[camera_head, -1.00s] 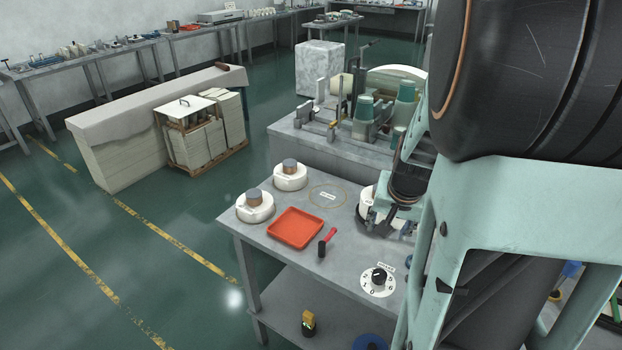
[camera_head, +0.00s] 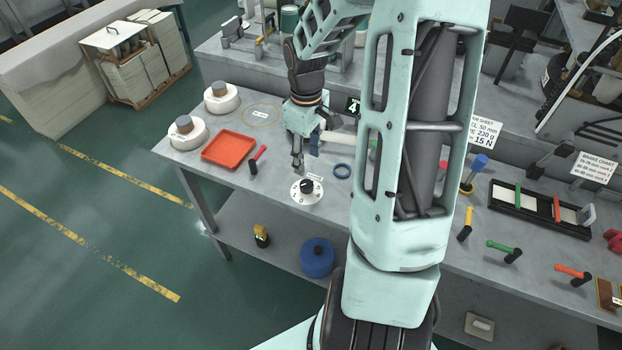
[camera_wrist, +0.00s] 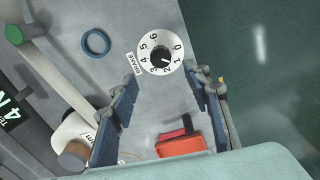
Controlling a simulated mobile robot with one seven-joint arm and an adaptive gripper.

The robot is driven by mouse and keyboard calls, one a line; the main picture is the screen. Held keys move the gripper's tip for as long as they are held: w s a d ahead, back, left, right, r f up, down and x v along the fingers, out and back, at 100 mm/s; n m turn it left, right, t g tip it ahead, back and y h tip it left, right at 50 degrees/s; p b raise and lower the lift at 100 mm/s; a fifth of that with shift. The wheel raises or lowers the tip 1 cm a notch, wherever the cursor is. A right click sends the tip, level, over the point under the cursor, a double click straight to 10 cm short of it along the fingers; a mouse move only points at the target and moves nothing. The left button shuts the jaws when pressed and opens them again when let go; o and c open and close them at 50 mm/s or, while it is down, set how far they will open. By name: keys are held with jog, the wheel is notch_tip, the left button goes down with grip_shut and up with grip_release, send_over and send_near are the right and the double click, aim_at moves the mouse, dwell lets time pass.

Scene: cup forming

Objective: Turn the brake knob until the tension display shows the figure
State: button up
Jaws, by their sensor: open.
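The brake knob (camera_head: 307,186) is black on a white round dial at the table's front edge. In the wrist view the knob (camera_wrist: 158,59) sits amid figures 0 to 6, its white mark pointing near 1 or 2. My gripper (camera_head: 298,168) hangs just behind and above the dial. In the wrist view my open gripper (camera_wrist: 167,84) has its fingers apart, with the knob beyond the tips and nothing between them. The tension display (camera_head: 353,106) shows a green 4, partly hidden by my arm; the wrist view shows "4 N" on the display (camera_wrist: 11,110), cut by the edge.
A sheet (camera_head: 484,133), partly hidden by my arm, ends in "15 N". A brake chart (camera_head: 594,167) stands at right. A blue ring (camera_head: 342,170) lies right of the dial. A red tray (camera_head: 229,149) and a red-handled tool (camera_head: 257,158) lie left.

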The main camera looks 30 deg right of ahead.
aim_at(307, 184)
notch_tip(307, 184, down, 10)
jog(key=shift+r, duration=0.15)
dwell(0.3)
jog(key=c, duration=1.1)
